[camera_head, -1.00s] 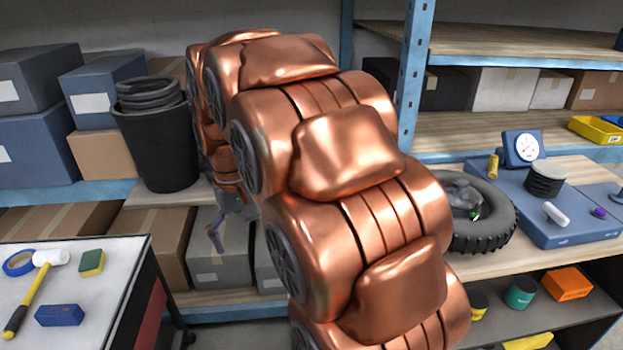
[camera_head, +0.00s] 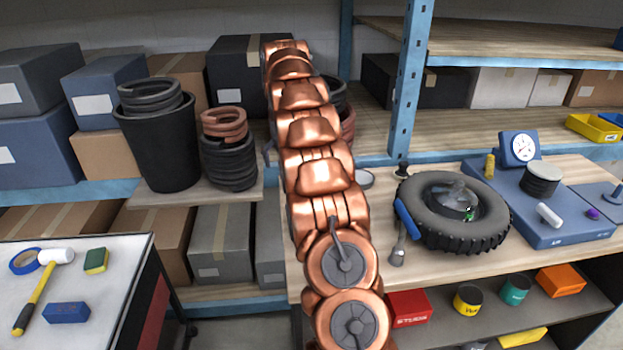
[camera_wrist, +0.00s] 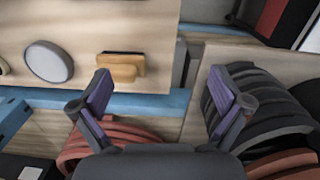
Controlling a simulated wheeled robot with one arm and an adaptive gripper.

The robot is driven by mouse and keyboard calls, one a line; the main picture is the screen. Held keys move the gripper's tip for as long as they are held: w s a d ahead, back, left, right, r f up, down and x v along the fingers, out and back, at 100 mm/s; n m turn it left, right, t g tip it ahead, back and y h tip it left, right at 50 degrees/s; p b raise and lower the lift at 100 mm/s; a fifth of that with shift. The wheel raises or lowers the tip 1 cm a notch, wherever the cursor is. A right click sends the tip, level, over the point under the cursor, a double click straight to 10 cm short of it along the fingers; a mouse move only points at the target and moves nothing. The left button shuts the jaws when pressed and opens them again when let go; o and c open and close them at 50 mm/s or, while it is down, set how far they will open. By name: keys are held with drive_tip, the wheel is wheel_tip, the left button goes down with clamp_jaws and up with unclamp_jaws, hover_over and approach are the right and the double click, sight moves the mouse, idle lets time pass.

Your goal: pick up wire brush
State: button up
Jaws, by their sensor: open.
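A tan wooden block with a dark strip along its edge, likely the wire brush (camera_wrist: 124,68), lies on a light wooden surface in the wrist view, near the surface's edge. I cannot make it out in the head view, where my copper arm covers part of the bench. My gripper (camera_wrist: 158,85) is open and empty in the wrist view, its two purple-padded fingers spread wide. The brush shows above and left of the gap between the fingers, apart from them. In the head view the gripper is mostly hidden behind my arm.
A round grey-topped thing (camera_wrist: 49,62) lies left of the brush. Black coils (camera_wrist: 262,105) and reddish coils (camera_wrist: 118,140) show around the fingers. In the head view, a tyre (camera_head: 455,211) and blue scale (camera_head: 560,215) stand on the bench, with a black bucket (camera_head: 160,145) at left.

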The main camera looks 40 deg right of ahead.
drive_tip(key=shift+m, duration=0.5)
drive_tip(key=d+f, duration=0.1)
drive_tip(key=d, duration=0.1)
drive_tip(key=d+f, duration=0.1)
drive_tip(key=d, duration=0.2)
drive_tip(key=d+f+p, duration=0.1)
drive_tip(key=d, duration=0.2)
drive_tip(key=shift+w+d, duration=0.2)
drive_tip(key=shift+d, duration=0.05)
drive_tip(key=shift+d+f, duration=0.25)
drive_tip(key=shift+d, duration=0.15)
drive_tip(key=shift+s+f+b, duration=0.1)
drive_tip(key=shift+f+b, duration=0.4)
drive_tip(key=shift+f, duration=0.7)
drive_tip(key=shift+s+f+p, duration=0.1)
drive_tip(key=shift+f+p, duration=0.65)
drive_tip(key=shift+f, duration=0.25)
drive_tip(key=shift+f+p, duration=0.5)
drive_tip(key=shift+f, duration=1.1)
drive_tip(key=shift+c, duration=0.4)
drive_tip(key=c, duration=0.8)
drive_tip(key=shift+o, duration=0.2)
